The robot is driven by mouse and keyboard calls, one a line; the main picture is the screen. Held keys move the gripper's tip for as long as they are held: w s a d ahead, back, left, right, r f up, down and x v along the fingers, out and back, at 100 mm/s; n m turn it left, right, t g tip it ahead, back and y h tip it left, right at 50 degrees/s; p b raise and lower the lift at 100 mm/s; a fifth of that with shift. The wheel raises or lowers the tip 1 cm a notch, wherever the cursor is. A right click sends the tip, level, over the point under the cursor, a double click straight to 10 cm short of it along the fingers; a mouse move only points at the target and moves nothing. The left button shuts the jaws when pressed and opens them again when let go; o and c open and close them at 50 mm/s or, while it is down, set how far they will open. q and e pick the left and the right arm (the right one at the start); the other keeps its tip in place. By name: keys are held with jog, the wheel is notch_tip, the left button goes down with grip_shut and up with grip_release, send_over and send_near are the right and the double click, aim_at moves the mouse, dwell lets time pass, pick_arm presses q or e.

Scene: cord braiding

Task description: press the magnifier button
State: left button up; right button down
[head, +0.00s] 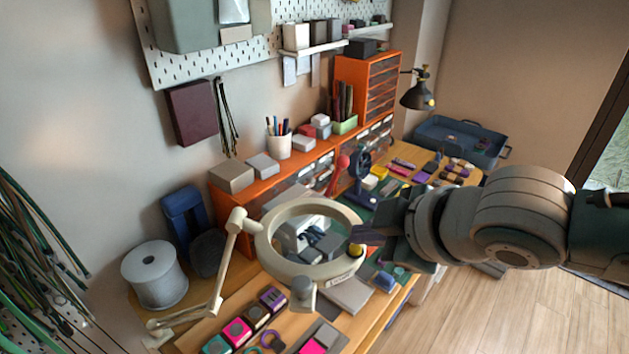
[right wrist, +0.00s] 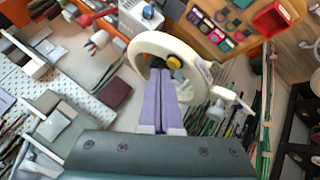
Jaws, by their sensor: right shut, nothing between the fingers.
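The magnifier (head: 262,240) is a cream ring on a jointed arm over the workbench in the head view. A yellow button (head: 356,251) sits on the right side of its ring. My right gripper (head: 357,236) reaches in from the right, shut and empty, its fingertips right by the button and partly over it. In the right wrist view, the ring (right wrist: 143,45) lies beyond the purple fingers (right wrist: 160,72), and the yellow button (right wrist: 174,62) shows just beside the tips. I cannot tell whether the tips touch it. My left gripper is not in view.
Under the ring lie grey and blue pieces on the wooden bench. A white spool (head: 155,275) stands at the left, and colored blocks (head: 237,332) lie in front. Orange drawers (head: 367,85) and a black lamp (head: 418,95) stand behind. Open floor (head: 480,310) lies at the right.

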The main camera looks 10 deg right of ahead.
jog(key=shift+f, duration=0.45)
jog(key=shift+r+p, duration=0.35)
jog(key=shift+r, duration=0.1)
jog(key=shift+r, duration=0.1)
notch_tip(320, 180, up, 6)
jog(key=p, duration=0.6)
